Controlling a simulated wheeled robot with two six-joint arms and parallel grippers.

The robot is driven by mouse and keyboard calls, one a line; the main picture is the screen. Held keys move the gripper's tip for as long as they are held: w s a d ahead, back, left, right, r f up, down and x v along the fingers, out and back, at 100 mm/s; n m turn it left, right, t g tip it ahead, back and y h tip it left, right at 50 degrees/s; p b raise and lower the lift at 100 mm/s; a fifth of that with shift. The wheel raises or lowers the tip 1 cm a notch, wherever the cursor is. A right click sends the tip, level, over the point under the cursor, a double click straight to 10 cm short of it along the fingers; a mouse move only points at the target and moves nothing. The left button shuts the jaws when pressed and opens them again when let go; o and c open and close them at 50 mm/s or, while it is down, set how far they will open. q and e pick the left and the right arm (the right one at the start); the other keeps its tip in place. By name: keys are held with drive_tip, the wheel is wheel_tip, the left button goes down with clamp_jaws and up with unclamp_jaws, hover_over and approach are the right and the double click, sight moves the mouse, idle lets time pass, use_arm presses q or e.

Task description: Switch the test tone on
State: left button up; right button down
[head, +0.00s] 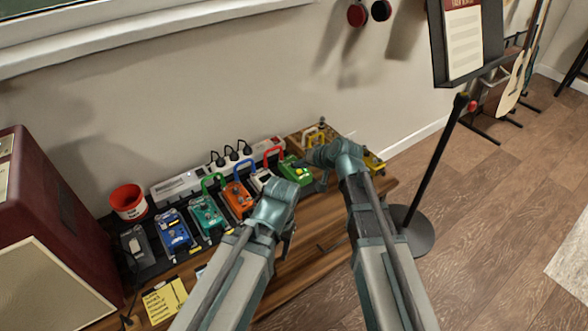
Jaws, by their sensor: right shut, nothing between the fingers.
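Nothing in view is plainly marked as the test tone switch. A row of effect pedals stands on a dark board on the wooden bench (318,232): blue (175,232), teal (207,215), orange (237,197), white (262,179) and green (295,170). My right gripper (320,184) is shut and empty, just right of the green pedal; I cannot tell whether they touch. My left arm reaches over the front of the bench, and its wrist hides most of the left gripper, so its fingers cannot be made out.
A white power strip (183,185) with black plugs runs behind the pedals. A red cup (128,202) and a dark red amplifier (50,215) stand at the left. A yellow note (165,301) lies in front. A music stand (433,165) rises close to the right.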

wheel_tip(320, 180, up, 6)
drive_tip(key=p, duration=0.6)
idle(0.4)
drive_tip(key=s+d+r+n+g+h+p, duration=0.1)
drive_tip(key=s+r+g+h+p, duration=0.1)
drive_tip(key=s+r+p, duration=0.3)
drive_tip(key=s+d+r+n+g+h+p, duration=0.2)
drive_tip(key=s+r+h+p, duration=0.1)
drive_tip(key=s+p, duration=0.6)
drive_tip(key=s+d+r+n+g+h+p, duration=0.1)
drive_tip(key=s+d+r+g+h+p, duration=0.1)
drive_tip(key=s+r+p, duration=0.4)
drive_tip(key=s+g+p, duration=0.1)
drive_tip(key=s, duration=0.4)
drive_tip(key=shift+s+d+r+h, duration=0.25)
drive_tip(key=shift+s+r+h, duration=0.05)
drive_tip(key=shift+s+r, duration=0.05)
